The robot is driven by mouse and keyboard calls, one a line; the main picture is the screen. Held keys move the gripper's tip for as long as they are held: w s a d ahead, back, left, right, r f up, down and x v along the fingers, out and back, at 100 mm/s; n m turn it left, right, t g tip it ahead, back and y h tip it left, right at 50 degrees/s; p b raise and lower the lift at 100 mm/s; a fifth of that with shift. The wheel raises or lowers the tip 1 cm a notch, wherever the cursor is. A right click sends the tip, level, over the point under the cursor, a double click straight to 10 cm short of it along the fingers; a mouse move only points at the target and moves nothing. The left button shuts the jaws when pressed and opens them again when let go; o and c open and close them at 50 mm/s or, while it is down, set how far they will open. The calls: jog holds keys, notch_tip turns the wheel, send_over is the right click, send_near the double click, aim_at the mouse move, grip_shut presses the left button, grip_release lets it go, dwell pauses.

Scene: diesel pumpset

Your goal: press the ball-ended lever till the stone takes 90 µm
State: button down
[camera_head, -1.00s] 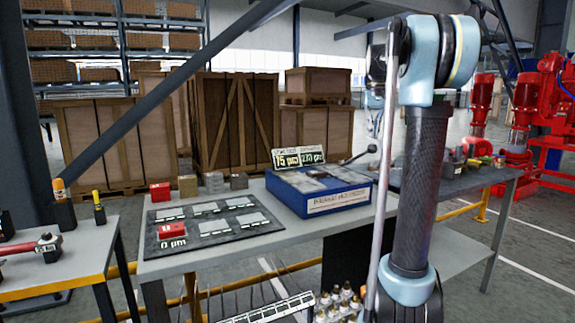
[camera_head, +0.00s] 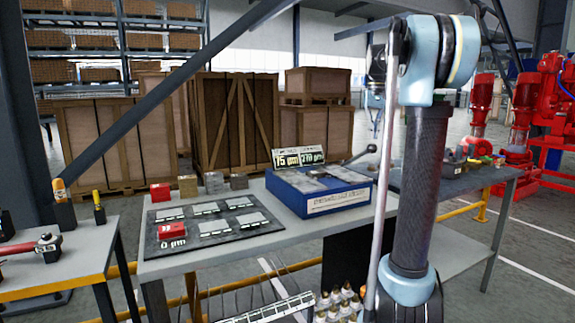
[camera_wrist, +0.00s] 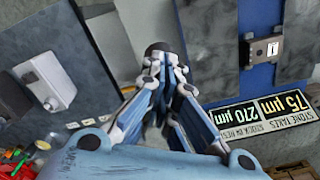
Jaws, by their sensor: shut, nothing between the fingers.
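The ball-ended lever (camera_head: 360,155) slopes up to the right from the back right of the blue box (camera_head: 338,203), its dark ball at the top. Behind the box stands a sign (camera_head: 300,157). My gripper (camera_wrist: 155,68) is shut and empty in the wrist view. A dark round end, seemingly the lever's ball (camera_wrist: 158,47), shows right at its fingertips. I cannot tell whether they touch. The fingers are not clear in the head view.
A dark mat (camera_head: 213,220) with grey plates and a red block marked 0 µm lies left of the box. Several small blocks (camera_head: 214,183) stand behind it. Bottles (camera_head: 340,304) stand below the bench.

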jog(key=c, duration=2)
grip_release()
jog(key=shift+f, duration=0.2)
jog(key=shift+f, duration=1.6)
notch_tip(320, 180, down, 6)
jog(key=s+d, duration=0.1)
jog(key=s, duration=0.1)
jog(key=shift+s+d, duration=0.2)
jog(key=shift+s, duration=0.05)
